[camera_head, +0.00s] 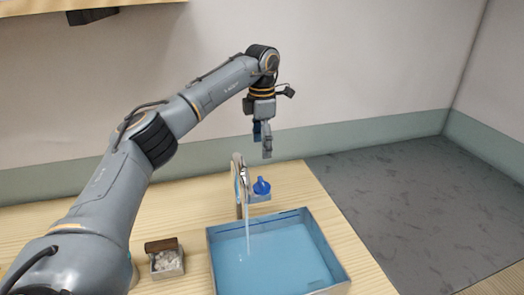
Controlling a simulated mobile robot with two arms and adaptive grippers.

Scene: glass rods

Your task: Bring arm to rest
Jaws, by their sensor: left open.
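My left gripper (262,140) hangs from the left arm, above and behind the faucet, with its fingers pointing down. It is open and I see nothing between its fingers. The left arm reaches up from the lower left and across to the middle of the picture. My right gripper is not in view.
A blue basin (215,262) stands on the wooden table (190,205), with a running faucet (240,178) behind it. A blue object (261,186) sits beside the faucet. A small box (167,271) with whitish pieces stands to the left. Dark floor lies to the right.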

